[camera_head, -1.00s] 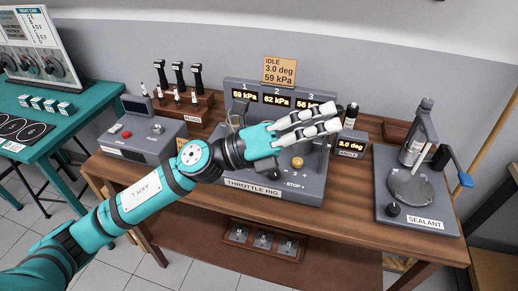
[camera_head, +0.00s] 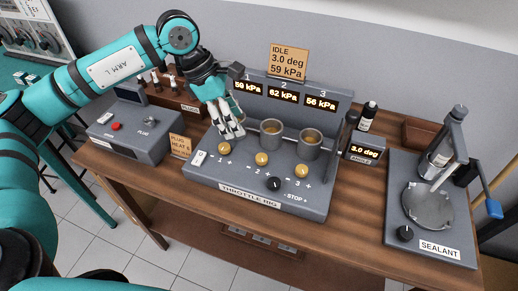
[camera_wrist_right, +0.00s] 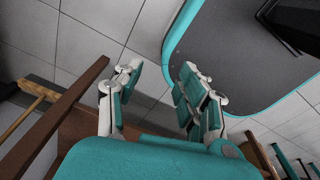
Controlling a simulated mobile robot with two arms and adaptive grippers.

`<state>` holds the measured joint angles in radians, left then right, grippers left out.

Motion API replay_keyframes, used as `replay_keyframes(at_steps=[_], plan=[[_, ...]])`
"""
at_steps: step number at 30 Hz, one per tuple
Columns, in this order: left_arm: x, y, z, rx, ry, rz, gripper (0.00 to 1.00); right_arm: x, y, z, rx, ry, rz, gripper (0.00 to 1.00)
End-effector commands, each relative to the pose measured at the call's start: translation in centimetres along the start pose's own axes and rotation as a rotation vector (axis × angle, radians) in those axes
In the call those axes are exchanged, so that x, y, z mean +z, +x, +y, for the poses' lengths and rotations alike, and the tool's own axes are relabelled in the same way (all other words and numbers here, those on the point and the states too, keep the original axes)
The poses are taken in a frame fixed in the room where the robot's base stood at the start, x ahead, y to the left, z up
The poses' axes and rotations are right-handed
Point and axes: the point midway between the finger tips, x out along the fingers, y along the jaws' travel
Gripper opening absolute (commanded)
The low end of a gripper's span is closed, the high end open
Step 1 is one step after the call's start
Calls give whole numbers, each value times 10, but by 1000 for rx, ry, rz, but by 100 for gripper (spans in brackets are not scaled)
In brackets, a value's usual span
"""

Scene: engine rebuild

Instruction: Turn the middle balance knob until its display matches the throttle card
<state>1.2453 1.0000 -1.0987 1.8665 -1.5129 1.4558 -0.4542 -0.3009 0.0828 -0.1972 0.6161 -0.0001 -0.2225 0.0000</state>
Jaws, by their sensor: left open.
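The throttle rig (camera_head: 215,177) stands on the bench with three brass knobs in a row. The middle balance knob (camera_head: 262,159) is uncovered. The middle display (camera_head: 283,96) reads 62 kPa. The left display (camera_head: 247,87) reads 59 kPa and the right one (camera_head: 321,103) 56 kPa. The throttle card (camera_head: 288,62) reads IDLE, 3.0 deg, 59 kPa. My left gripper (camera_head: 231,132) is open, pointing down above and behind the left knob (camera_head: 224,149), apart from the middle knob. My right gripper (camera_wrist_right: 160,75) is open and empty in the right wrist view, away from the rig.
A black knob (camera_head: 274,184) sits at the rig's front. The angle display (camera_head: 364,152) reads 3.0 deg. A sealant stand (camera_head: 431,245) is at right, a grey plug box (camera_head: 130,140) at left.

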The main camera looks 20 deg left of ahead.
Motion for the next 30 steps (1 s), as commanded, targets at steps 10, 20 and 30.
replay_keyframes(at_steps=[10, 20, 30], plan=[[3, 76, -2, -7, -1, -1, 55, 4, -25, -7, -9, -2, -8, 40], [2, 130, -1, -4, -1, -2, 55, -23, -38, -3, -5, -1, 32, 40], [1, 142, 0, -1, 0, -3, 55, 2, -40, -5, -7, -1, -7, 40]])
